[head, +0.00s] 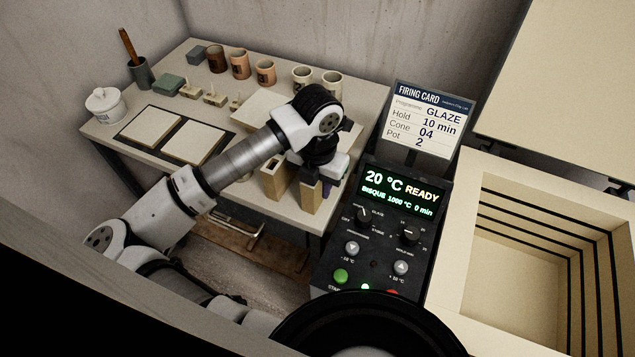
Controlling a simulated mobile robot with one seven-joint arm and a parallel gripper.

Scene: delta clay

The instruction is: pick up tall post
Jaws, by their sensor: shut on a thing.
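Two tan upright posts show near the front right of the table in the head view. My gripper (316,182) points down over the right-hand one and is shut on this tall post (311,199). The fingers cover its upper part. The other tan post (274,180) stands just to the left, apart from my fingers. I cannot tell whether the held post's foot touches the table.
The control box (388,220) with its firing card (428,125) stands close to the right. The open kiln (515,235) is beyond it, empty. Several cups (265,72) line the table's back, and two pale tiles (198,143) lie on a dark mat.

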